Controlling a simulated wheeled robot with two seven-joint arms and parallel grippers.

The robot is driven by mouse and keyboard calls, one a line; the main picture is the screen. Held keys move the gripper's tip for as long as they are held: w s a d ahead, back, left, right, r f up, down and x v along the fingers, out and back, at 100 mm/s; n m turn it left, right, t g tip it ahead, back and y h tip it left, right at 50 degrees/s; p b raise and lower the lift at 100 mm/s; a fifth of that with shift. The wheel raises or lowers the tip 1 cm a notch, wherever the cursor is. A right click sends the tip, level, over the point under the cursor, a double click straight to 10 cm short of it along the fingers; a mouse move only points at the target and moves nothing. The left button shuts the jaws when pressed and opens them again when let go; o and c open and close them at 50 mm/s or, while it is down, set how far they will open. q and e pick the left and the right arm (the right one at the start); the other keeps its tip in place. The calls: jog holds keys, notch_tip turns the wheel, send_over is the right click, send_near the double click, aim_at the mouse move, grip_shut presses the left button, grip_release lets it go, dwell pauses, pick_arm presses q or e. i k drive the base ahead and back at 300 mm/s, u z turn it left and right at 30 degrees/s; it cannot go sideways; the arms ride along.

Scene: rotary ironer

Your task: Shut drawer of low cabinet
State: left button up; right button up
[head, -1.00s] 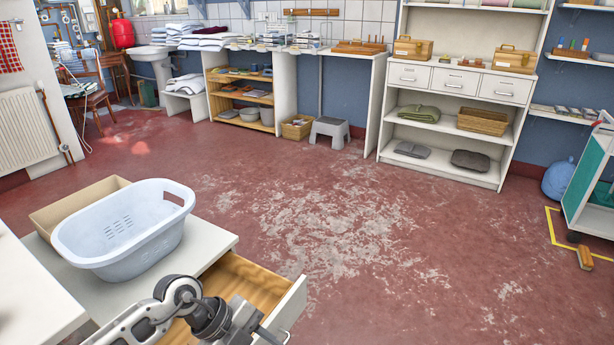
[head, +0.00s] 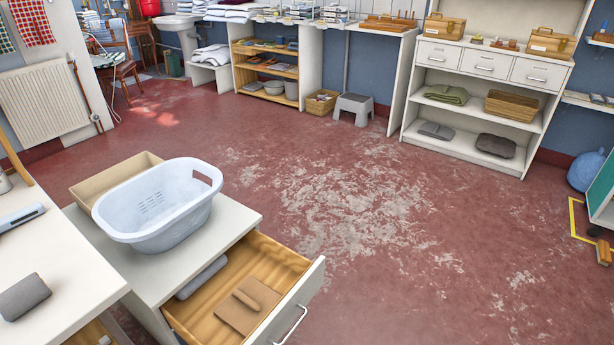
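The low white cabinet (head: 236,217) stands at the lower left in the head view. Its wooden drawer (head: 283,262) is pulled out to the right, with a white front (head: 300,300) and a bar handle (head: 290,325). Inside lie a grey rolled item (head: 202,277) and a flat brown item with a small brown piece on it (head: 246,308). Neither of my grippers shows in the head view now.
A pale blue laundry basket (head: 160,212) and a tan box (head: 112,182) stand on the cabinet top. A white table (head: 60,285) is close on the left. The red floor right of the drawer is clear.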

aim_at(294, 278)
jog(key=k, duration=0.5)
jog(key=z, duration=1.5)
jog(key=i, duration=0.55)
jog(key=u, duration=1.75)
